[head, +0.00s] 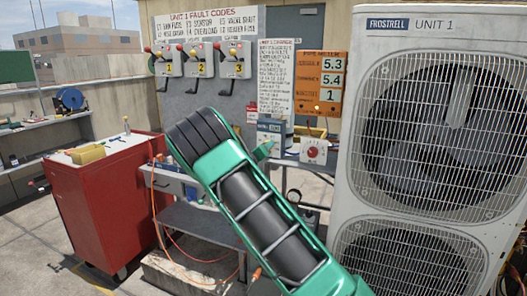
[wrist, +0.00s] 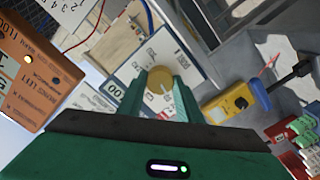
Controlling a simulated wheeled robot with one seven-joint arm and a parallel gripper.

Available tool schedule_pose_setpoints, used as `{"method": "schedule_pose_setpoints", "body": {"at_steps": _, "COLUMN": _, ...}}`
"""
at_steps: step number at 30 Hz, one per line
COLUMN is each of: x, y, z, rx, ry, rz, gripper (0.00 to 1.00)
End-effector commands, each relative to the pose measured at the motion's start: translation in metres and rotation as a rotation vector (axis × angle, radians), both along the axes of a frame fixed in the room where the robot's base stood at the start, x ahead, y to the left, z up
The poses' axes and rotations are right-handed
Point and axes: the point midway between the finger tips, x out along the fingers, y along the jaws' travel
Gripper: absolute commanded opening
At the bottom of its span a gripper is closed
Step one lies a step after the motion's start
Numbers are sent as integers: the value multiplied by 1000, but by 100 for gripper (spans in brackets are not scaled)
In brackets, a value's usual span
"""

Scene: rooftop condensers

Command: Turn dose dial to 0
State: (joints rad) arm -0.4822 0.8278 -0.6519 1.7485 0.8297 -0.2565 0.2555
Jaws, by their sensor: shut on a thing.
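In the wrist view, the dose dial (wrist: 159,77) is a round yellowish knob on a white panel (wrist: 192,68). My gripper (wrist: 161,92) has its green fingers on both sides of the dial and is shut on it. Marks on the dial's face are too small to read. A small display (wrist: 115,92) left of the dial seems to show 00. In the head view, my arm reaches toward a small white and dark box (head: 271,127) on the bench, with a green fingertip (head: 263,151) beside it; the dial does not show there.
An orange board (head: 320,83) reads 5.3, 5.4 and 1. A white box with a red knob (head: 315,151) stands to the right. A yellow meter (wrist: 227,104) lies near my gripper. The condenser (head: 437,140) stands close on the right, a red cabinet (head: 108,195) on the left.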

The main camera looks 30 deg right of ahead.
Motion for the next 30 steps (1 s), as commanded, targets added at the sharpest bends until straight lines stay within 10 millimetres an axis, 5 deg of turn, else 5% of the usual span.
{"method": "schedule_pose_setpoints", "body": {"at_steps": 15, "x": 5, "y": 6, "z": 0, "rx": -265, "ry": 337, "rz": 14, "gripper": 10}}
{"method": "schedule_pose_setpoints", "body": {"at_steps": 30, "x": 6, "y": 8, "z": -2, "rx": -366, "ry": 466, "rz": 17, "gripper": 10}}
